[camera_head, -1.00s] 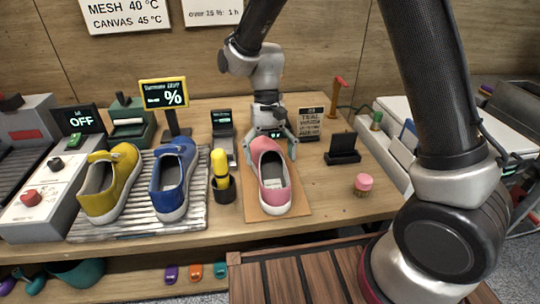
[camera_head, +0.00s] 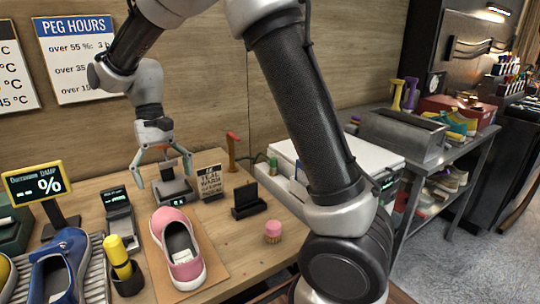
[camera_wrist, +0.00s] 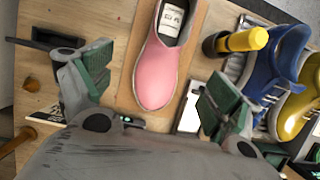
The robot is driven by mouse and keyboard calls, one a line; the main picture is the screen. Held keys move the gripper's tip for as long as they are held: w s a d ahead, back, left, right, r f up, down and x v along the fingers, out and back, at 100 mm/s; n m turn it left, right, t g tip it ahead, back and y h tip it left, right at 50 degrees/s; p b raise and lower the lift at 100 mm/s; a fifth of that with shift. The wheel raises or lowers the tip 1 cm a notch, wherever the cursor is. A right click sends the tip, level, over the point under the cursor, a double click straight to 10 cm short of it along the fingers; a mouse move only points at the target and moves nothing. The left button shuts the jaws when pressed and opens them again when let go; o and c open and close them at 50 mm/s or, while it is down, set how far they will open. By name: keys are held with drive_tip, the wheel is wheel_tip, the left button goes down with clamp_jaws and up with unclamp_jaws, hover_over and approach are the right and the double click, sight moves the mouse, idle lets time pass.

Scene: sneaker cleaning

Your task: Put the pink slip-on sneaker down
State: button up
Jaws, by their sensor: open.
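The pink slip-on sneaker (camera_head: 178,248) lies upright on a tan board (camera_head: 214,272) on the wooden table, its toe toward the back. It also shows in the wrist view (camera_wrist: 158,68), toe toward my gripper. My gripper (camera_head: 163,172) is open and empty, above and behind the sneaker's toe, apart from it. In the wrist view its green-padded fingers (camera_wrist: 152,88) are spread wide to either side of the toe.
The blue sneaker (camera_head: 52,274) lies on a ribbed rack at left. A yellow-handled tool in a black cup (camera_head: 122,270) stands close left of the board.

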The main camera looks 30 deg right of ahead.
drive_tip(key=s+d+r+t+y, duration=0.15)
drive_tip(key=s+d+r, duration=0.25)
drive_tip(key=d, duration=0.4)
drive_tip(key=s+d+r+t+h, duration=0.1)
drive_tip(key=s+d+r+t, duration=0.2)
drive_tip(key=d+r, duration=0.35)
drive_tip(key=s+d+f+t, duration=0.2)
drive_tip(key=s+d+t, duration=0.2)
drive_tip(key=s+d, duration=0.7)
drive_tip(key=shift+s+d, duration=0.3)
drive_tip(key=shift+s, duration=0.35)
drive_tip(key=shift+c, duration=0.2)
